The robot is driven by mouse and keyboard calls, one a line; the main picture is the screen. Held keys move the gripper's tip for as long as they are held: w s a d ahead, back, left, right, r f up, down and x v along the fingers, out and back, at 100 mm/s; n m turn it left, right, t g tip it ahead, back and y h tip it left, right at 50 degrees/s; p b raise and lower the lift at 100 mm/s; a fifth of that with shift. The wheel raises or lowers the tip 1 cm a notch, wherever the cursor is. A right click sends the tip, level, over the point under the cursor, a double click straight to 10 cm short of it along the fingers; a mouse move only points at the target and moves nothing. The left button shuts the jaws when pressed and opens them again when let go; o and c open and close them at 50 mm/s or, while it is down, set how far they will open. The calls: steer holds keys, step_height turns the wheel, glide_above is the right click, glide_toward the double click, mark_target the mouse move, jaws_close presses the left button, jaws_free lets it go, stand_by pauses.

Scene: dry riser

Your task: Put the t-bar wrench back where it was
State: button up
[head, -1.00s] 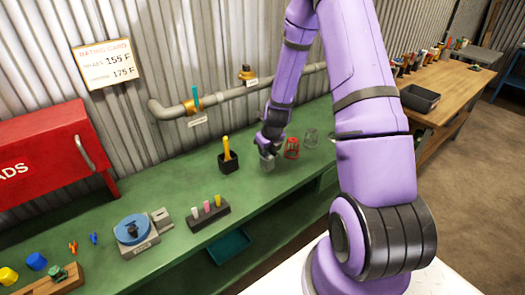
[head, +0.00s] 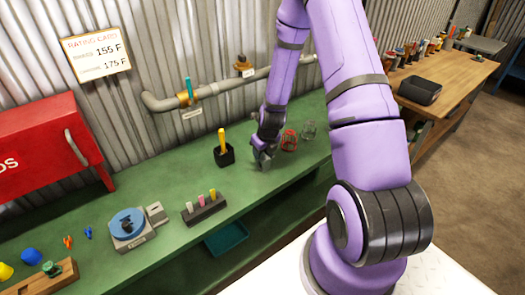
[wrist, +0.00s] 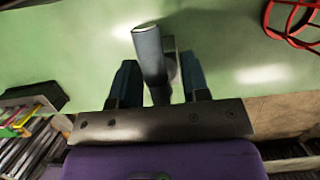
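A grey cylindrical bar (wrist: 150,55) stands between the fingers of my gripper in the wrist view, with another grey part just behind it. It looks like the t-bar wrench, but its full shape is hidden. My gripper (head: 263,157) is low over the green bench, right of the black cup. In the wrist view my gripper (wrist: 160,80) has its fingers apart, with gaps showing beside the bar. Whether the bar's lower end touches the bench is hidden.
The black cup (head: 224,157) holds a yellow tool (head: 222,140). Red (head: 289,141) and grey (head: 308,130) wire cages stand just right of my gripper. A dark block with coloured pegs (head: 204,209) and a blue dial device (head: 128,224) stand left. A pipe (head: 215,88) runs along the wall.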

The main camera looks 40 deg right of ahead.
steer(key=v, duration=1.2)
steer(key=shift+a+r, duration=0.1)
steer(key=shift+r, duration=0.15)
steer(key=s+a+r+n, duration=0.2)
steer(key=a+r+n, duration=0.1)
steer(key=r+n, duration=0.35)
steer(key=s+a+r+n+t, duration=0.1)
steer(key=s+a+r+n, duration=0.2)
steer(key=r+n, duration=0.4)
steer(key=s+a+r+n, duration=0.2)
steer(key=a+r+n, duration=0.1)
steer(key=r+n, duration=0.4)
steer(key=s+a+r+n, duration=0.2)
steer(key=s+r+n, duration=0.3)
steer(key=s+n, duration=0.2)
steer(key=s+a+r+n+t, duration=0.1)
steer(key=s+a+r+n, duration=0.1)
steer(key=s+r+n, duration=0.3)
steer(key=shift+s+r+n, duration=0.4)
steer(key=shift+s+n, duration=1.15)
steer(key=shift+s, duration=0.85)
